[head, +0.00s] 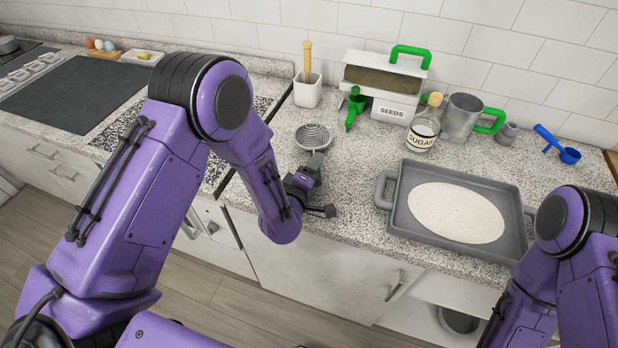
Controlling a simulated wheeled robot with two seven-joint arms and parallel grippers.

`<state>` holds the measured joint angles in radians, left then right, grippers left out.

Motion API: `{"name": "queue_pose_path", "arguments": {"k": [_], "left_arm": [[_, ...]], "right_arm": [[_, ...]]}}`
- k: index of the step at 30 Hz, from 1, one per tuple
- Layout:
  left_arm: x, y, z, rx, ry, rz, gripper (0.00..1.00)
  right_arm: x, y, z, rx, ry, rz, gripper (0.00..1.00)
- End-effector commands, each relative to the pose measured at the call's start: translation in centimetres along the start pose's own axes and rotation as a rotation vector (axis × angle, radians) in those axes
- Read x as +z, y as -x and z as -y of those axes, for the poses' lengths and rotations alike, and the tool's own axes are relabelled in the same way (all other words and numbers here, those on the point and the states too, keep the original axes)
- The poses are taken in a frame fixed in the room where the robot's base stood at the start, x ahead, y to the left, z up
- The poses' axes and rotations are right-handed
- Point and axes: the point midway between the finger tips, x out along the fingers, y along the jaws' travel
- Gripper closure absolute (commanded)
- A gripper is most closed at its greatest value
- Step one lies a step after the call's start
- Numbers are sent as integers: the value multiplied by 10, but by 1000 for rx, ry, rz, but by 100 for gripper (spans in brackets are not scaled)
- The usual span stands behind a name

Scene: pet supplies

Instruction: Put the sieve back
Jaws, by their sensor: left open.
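The sieve (313,136), a small grey bowl with a perforated surface, lies on the speckled counter below the white holder. My left gripper (319,187) is open over the front part of the counter, just in front of the sieve. The near side of the sieve and any handle are hard to make out beside the gripper, and I cannot tell whether they touch. My right arm enters at the lower right, but its gripper is not visible.
Behind stand a white holder (307,91) with a wooden-handled tool, a green scoop (355,106), a seeds box (391,108), a sugar jar (424,127) and a metal mug (461,118). A grey tray (398,212) holds a pale oval. A blue scoop (568,154) lies right.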

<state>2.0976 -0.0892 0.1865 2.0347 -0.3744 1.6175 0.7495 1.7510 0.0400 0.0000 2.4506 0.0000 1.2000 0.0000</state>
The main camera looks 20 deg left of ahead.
Motion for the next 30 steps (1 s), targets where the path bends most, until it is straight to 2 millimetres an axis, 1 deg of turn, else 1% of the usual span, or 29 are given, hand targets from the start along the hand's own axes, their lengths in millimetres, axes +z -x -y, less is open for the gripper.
{"name": "queue_pose_path", "arguments": {"k": [1,9,13,15,18,26,30], "left_arm": [[2,9,4,-3,-1,3,45],[2,79,5,-3,-1,3,45],[1,102,4,-2,-2,2,45],[1,109,3,-2,-2,3,45],[1,114,2,-1,-1,2,45],[0,114,2,-2,-2,2,45],[-2,116,10,-24,-19,-4,45]], "right_arm": [[3,-6,0,0,0,0,57],[11,-25,2,0,0,0,57],[13,-30,3,0,0,0,57],[13,-31,3,0,0,0,57],[13,-31,3,0,0,0,57],[13,-31,3,0,0,0,57],[13,-32,3,0,0,0,57]]}}
